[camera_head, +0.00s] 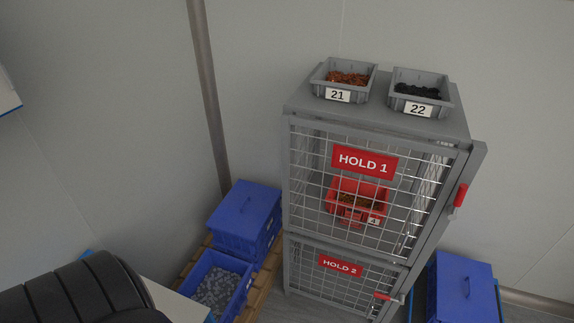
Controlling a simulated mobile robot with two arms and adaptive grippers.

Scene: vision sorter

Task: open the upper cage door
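The upper cage door (310,185) is a wire mesh panel in a grey frame, with a red sign (365,161) reading HOLD 1. It appears shut across the front of the upper compartment; I cannot tell whether it is latched. A red handle (460,195) sits at its right edge, tilted near upright. Behind the mesh is a red bin (357,201) labelled 4, holding brownish pieces. The lower door carries a sign (340,265) reading HOLD 2 and a red handle (382,296) lying nearly level. Neither of my grippers is in view.
Grey bins labelled 21 (338,95) and 22 (418,106) stand on the cage top (380,118). Blue crates (245,215) stand on a pallet (270,272) at left; another blue crate (465,290) is at right. A black ribbed curved thing (75,292) fills the lower left corner.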

